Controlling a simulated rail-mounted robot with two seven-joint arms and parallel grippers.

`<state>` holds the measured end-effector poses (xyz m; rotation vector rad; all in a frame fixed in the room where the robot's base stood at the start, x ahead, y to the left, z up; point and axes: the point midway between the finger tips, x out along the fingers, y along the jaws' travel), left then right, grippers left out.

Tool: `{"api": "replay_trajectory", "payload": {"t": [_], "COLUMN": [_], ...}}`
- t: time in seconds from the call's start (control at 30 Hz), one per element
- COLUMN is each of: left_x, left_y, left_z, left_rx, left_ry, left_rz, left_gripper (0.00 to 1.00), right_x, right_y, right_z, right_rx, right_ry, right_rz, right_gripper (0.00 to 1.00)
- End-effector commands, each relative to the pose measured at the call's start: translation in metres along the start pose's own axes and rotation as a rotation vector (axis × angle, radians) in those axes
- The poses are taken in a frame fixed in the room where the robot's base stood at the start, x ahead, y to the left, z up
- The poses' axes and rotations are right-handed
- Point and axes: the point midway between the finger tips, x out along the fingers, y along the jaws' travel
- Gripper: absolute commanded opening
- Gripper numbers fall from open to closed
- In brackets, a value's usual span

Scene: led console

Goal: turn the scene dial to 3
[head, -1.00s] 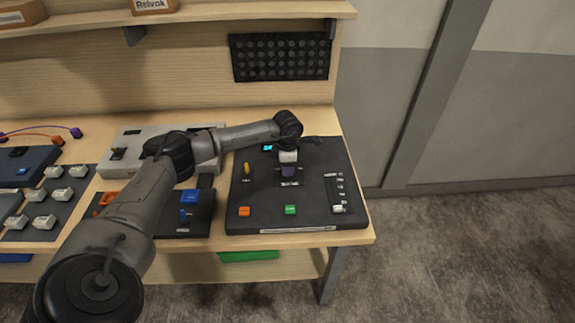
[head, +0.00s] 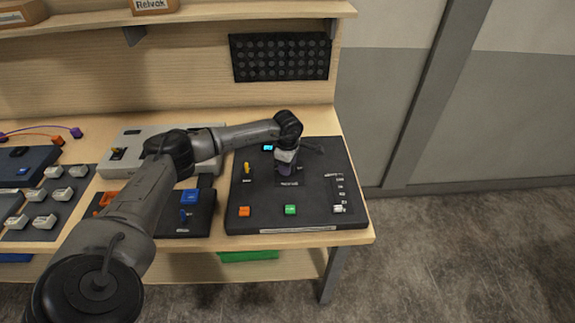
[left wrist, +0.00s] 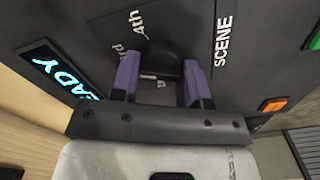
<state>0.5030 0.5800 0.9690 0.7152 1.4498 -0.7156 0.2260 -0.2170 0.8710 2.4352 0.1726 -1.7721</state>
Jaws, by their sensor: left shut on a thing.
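The scene dial (left wrist: 163,66) is a dark round knob on the black console (head: 335,160). In the left wrist view it sits between the purple fingers of my left gripper (left wrist: 161,82), which is shut on it. The printed word SCENE and the mark "4th" show beside it, with part of another mark ending in "rd". I cannot tell which mark the dial points to. In the head view my left gripper (head: 286,170) points down over the console and hides the dial. My right gripper is not in view.
Other control panels stand to the left. Open floor lies to the right.

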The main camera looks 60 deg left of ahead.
Motion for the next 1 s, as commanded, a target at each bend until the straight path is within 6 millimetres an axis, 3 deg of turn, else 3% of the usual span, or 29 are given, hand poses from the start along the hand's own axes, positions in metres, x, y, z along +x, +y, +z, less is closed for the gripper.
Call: {"api": "replay_trajectory", "payload": {"t": [0.27, 0.3, 0.53, 0.83, 1.0], "left_x": [-0.001, -0.001, 0.0, -0.003, -0.023], "left_y": [0.0, 0.0, 0.0, 0.0, 0.001], "left_z": [0.0, 0.0, 0.0, 0.0, 0.0], "left_rx": [0.0, 0.0, 0.0, 0.0, 0.0], "left_ry": [-0.001, -0.001, 0.0, 0.0, -0.001], "left_rz": [0.0, 0.001, 0.001, 0.001, 0.004], "left_gripper": [0.18, 0.42, 0.65, 0.66, 0.66], "right_x": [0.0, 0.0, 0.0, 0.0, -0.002], "right_y": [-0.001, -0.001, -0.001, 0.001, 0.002], "right_z": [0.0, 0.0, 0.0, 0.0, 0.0], "right_rx": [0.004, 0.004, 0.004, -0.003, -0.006], "right_ry": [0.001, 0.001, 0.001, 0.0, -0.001], "right_rz": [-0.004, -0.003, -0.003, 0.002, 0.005], "right_gripper": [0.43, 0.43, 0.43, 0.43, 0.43]}}
